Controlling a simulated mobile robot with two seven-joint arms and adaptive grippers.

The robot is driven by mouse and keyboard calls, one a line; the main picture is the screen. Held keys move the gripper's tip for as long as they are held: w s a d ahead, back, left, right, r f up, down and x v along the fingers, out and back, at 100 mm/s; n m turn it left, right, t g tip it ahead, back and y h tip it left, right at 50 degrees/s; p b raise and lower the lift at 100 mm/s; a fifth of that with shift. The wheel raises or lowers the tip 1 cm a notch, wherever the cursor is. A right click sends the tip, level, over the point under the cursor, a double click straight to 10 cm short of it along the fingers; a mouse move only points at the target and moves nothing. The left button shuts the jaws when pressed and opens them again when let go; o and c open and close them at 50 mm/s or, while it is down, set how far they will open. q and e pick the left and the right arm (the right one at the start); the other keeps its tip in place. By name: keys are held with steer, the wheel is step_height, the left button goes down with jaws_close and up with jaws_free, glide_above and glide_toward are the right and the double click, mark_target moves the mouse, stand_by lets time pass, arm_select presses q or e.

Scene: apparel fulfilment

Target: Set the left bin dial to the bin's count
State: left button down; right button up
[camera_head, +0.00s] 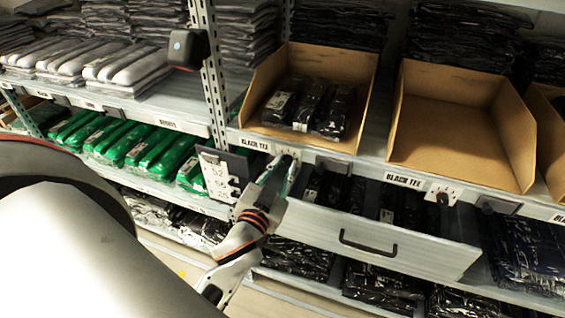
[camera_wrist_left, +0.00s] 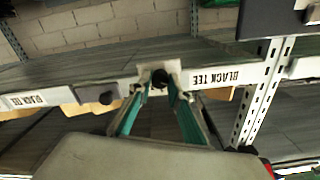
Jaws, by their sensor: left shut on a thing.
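The left bin (camera_head: 261,87) is an open cardboard bin on the shelf in the head view. Three black wrapped packs (camera_head: 310,106) show in it. Its dial, a small dark knob on a white plate (camera_head: 289,153), is on the shelf edge right of a "BLACK TEE" label. In the left wrist view the dark knob (camera_wrist_left: 159,78) sits between the fingertips. My left gripper (camera_head: 279,172) is shut on the knob, its teal fingers (camera_wrist_left: 158,92) on either side. The dial's setting is too small to read. My right gripper is not in view.
An open drawer (camera_head: 364,249) with black packs juts out below, close to my left arm. An empty cardboard bin (camera_head: 450,122) stands right of the left bin, with another dial (camera_head: 443,193) below it. A number card (camera_head: 217,175) hangs left of my gripper.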

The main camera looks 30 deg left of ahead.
arm_select(q)
steer(key=shift+r+m+p, duration=0.1)
steer(key=shift+m+p, duration=0.8)
steer(key=shift+m, duration=1.2)
steer(key=c, duration=1.9)
jaws_free()
steer(key=shift+w, duration=0.1)
step_height(320, 180, up, 10)
steer(key=shift+f, duration=0.1)
